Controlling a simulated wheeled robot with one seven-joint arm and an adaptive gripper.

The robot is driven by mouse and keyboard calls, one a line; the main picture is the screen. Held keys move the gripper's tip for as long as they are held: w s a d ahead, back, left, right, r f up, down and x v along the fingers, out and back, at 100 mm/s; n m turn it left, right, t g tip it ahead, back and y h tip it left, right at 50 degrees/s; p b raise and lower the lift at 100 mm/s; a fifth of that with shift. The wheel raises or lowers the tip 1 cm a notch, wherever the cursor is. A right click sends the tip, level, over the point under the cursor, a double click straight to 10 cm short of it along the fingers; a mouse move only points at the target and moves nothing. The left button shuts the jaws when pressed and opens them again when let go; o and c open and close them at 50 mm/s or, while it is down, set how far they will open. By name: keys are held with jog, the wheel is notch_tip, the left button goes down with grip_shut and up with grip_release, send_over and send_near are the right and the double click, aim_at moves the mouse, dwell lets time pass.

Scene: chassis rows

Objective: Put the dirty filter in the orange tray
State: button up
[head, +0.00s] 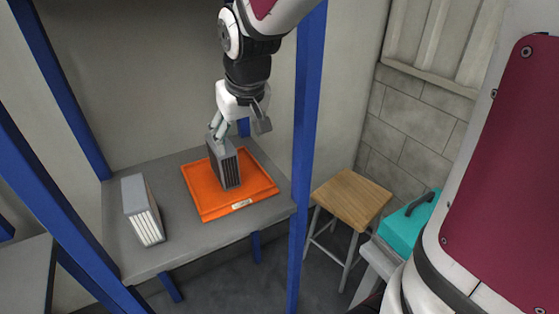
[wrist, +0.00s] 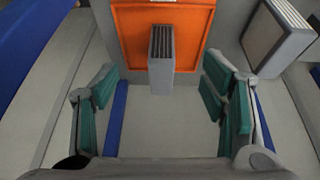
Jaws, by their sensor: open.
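A dark grey filter (head: 225,165) with dark pleats stands upright in the orange tray (head: 258,186) on a grey shelf. In the wrist view the filter (wrist: 161,75) stands over the tray (wrist: 194,30), between and beyond my open fingers. My gripper (head: 238,128) is just above and behind the filter in the head view. In the wrist view my gripper (wrist: 163,105) has its green-padded fingers spread wide, with nothing between the tips. A second filter (head: 143,210), grey with clean white pleats, stands on the shelf left of the tray.
The grey shelf (head: 190,252) has bare room in front of the tray. Blue posts (head: 307,150) frame the shelf at both sides. A wooden stool (head: 350,196) and a teal box (head: 408,226) stand to the right.

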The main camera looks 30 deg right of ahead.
jog(key=s+r, duration=0.3)
jog(key=s, duration=0.7)
jog(key=s+r, duration=0.3)
jog(key=s, duration=0.8)
jog(key=shift+a+t, duration=0.2)
jog(key=shift+t, duration=0.2)
